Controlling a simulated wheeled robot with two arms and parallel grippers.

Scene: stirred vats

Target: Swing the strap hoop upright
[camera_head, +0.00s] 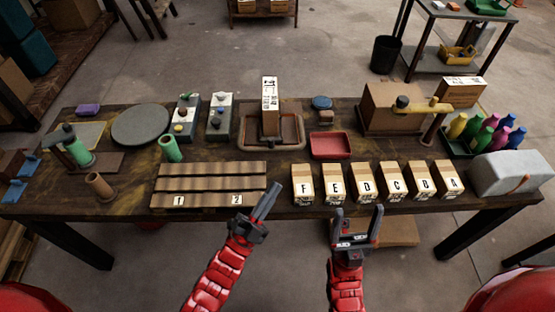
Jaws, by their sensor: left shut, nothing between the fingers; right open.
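A brown rounded frame (298,144), which looks like the strap hoop, lies low at the back middle of the table. A tall carton with a white label (270,92) stands upright within it. Whether the frame touches the carton, and where it hinges, is too small to tell. My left gripper (269,188) is shut and empty, in front of the frame, near the right end of the slatted pallet. My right gripper (358,212) is open and empty, in front of the row of lettered boxes, apart from the frame.
The slatted pallet (210,169) lies front left of the frame. Lettered boxes (334,184) line the front right edge. A red tray (331,146) is right of the frame; two control boxes (218,115) are left. A brown carton (390,108) and bottles (490,132) stand further right.

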